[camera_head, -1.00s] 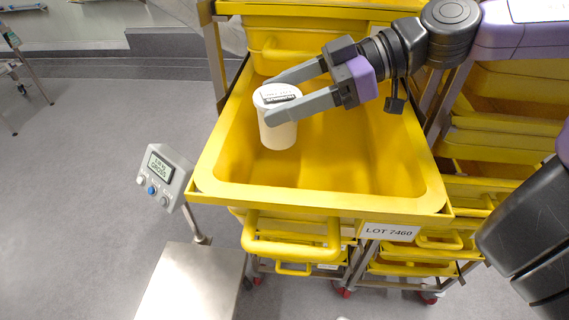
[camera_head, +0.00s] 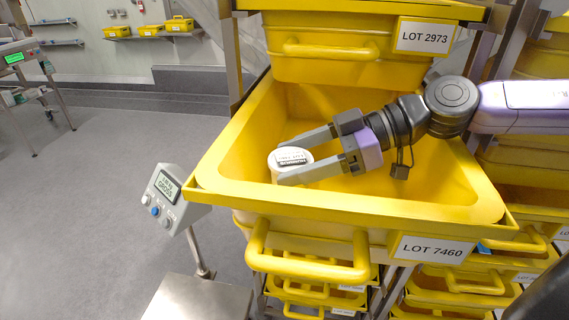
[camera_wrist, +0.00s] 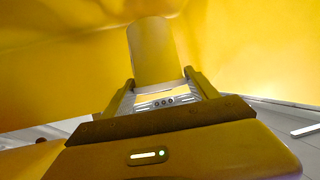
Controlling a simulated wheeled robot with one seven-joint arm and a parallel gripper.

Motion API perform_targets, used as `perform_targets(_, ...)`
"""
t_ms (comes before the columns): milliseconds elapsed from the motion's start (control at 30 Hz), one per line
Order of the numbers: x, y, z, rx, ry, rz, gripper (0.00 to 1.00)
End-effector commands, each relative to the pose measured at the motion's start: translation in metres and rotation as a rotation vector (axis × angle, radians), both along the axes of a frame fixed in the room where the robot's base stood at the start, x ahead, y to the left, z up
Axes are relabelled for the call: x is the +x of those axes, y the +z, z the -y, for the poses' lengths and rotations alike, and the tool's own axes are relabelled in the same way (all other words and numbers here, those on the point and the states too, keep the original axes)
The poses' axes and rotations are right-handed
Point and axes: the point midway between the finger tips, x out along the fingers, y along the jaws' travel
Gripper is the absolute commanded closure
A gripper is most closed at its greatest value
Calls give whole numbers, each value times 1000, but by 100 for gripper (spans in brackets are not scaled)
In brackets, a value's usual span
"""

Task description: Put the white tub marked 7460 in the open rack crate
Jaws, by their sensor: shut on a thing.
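The white tub (camera_head: 279,173) has a white lid with a printed dark label, too small to read. My gripper (camera_head: 297,163) is shut on it, one finger on each side. The crate is pulled out of the rack and carries a label reading LOT 7460 (camera_head: 431,250). In the wrist view the tub (camera_wrist: 153,52) stands between the fingers, tinted yellow, with yellow walls around.
A closed-in yellow crate labelled LOT 2973 (camera_head: 330,50) sits directly above and behind the open one. More yellow crates (camera_head: 455,282) are below and right. A scale display (camera_head: 167,199) on a post stands close at the left, above a metal plate (camera_head: 200,298).

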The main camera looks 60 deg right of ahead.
Motion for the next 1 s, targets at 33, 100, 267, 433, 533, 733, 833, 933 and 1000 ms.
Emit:
perform_targets(33,10,0,2,0,4,3,100)
perform_targets(100,21,0,7,-2,4,2,100)
perform_targets(267,25,-12,9,2,0,2,100)
perform_targets(433,25,-11,9,1,0,1,100)
perform_targets(533,25,-11,9,1,0,1,100)
perform_targets(733,25,-17,9,1,0,1,100)
perform_targets(833,25,-20,9,0,1,0,100)
perform_targets(933,25,-22,9,0,1,0,100)
perform_targets(1000,25,-24,9,0,1,0,100)
